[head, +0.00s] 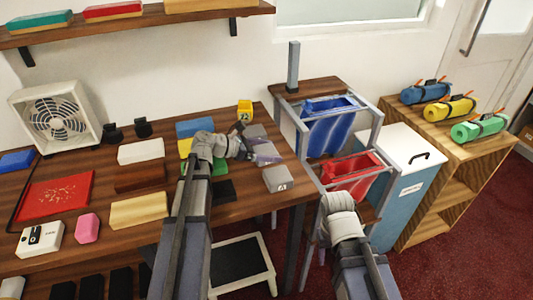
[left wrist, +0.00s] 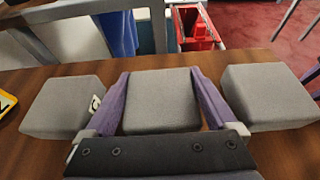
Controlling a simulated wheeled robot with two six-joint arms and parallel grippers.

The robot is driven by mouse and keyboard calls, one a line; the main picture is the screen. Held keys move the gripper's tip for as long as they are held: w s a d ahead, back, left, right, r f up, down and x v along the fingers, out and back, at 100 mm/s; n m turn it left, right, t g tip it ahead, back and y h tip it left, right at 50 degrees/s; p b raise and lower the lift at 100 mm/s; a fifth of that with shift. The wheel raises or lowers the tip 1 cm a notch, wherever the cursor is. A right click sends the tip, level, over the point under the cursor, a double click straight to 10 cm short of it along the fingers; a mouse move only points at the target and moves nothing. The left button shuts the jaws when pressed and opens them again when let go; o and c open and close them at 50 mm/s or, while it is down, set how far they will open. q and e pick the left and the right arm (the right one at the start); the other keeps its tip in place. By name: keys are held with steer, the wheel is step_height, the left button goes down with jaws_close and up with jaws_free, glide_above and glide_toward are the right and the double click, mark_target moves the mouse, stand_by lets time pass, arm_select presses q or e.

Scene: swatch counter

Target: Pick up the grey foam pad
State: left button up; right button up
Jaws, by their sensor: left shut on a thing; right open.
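Three grey foam pads stand in a row along the right end of the table. My left gripper (left wrist: 165,105) is shut on the middle grey pad (left wrist: 162,100), with a purple finger at each side. In the head view, my left gripper (head: 262,151) partly hides that pad. I cannot tell whether it touches the table. The far grey pad (head: 255,131) and the near grey pad (head: 277,178) stand apart on either side. My right gripper (head: 332,197) is open over the right side by the red bin, its fingers mostly hidden by its wrist.
A blue bin (head: 328,130) and a red bin (head: 350,177) hang on a frame beyond the table's right edge. A yellow item (head: 245,110) stands behind the pads. Several coloured blocks, a red tray (head: 55,196) and a fan (head: 55,118) fill the table's left.

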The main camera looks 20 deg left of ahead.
mark_target(269, 150)
arm_select(q)
steer(key=shift+r, duration=0.1)
step_height(269, 150, up, 10)
steer(key=p, duration=1)
steer(key=shift+s, duration=0.1)
